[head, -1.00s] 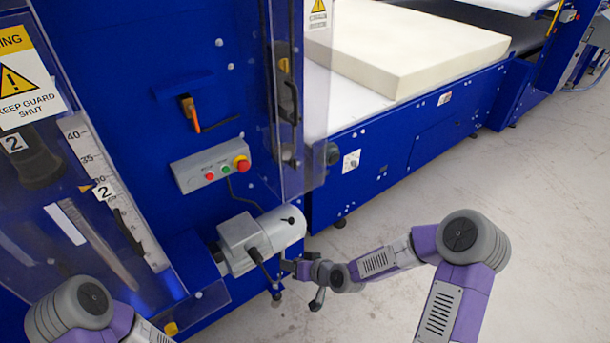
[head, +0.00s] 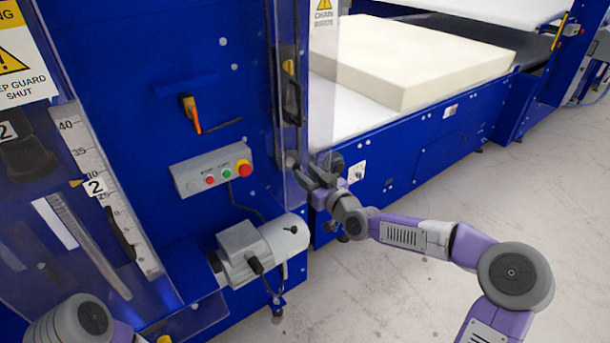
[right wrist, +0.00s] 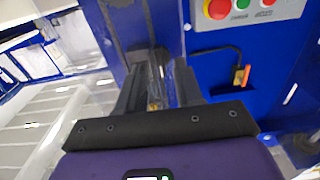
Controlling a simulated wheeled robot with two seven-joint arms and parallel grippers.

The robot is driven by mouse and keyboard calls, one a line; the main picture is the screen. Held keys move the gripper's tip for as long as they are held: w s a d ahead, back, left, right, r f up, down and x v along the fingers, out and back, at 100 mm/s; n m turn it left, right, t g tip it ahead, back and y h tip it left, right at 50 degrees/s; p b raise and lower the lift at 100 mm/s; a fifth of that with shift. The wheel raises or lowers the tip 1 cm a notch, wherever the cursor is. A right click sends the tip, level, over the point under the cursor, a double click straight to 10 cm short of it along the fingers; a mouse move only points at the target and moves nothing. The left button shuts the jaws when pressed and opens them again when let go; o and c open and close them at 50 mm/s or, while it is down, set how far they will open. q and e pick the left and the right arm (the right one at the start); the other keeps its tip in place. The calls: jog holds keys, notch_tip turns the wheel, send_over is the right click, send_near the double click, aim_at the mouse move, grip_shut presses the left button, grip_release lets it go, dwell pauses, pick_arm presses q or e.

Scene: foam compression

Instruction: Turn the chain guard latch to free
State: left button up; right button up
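The clear chain guard (head: 318,75), with a yellow warning label at its top, stands upright at the right side of the blue machine column. A small dark fitting that may be its latch shows between my fingers in the right wrist view (right wrist: 150,58); which way it is turned I cannot tell. My right gripper (head: 311,168) is at the guard's lower edge in the head view. In the right wrist view (right wrist: 160,78) its two dark fingers are apart, on either side of the fitting; contact is not clear. My left gripper is out of view.
A control box (head: 212,168) with red and green buttons is left of the guard. A grey motor (head: 262,248) sits below. A foam block (head: 430,60) lies on the conveyor behind. The floor (head: 400,280) on the right is clear.

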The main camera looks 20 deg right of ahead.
jog(key=shift+w+a, duration=0.25)
jog(key=shift+w, duration=0.4)
grip_shut()
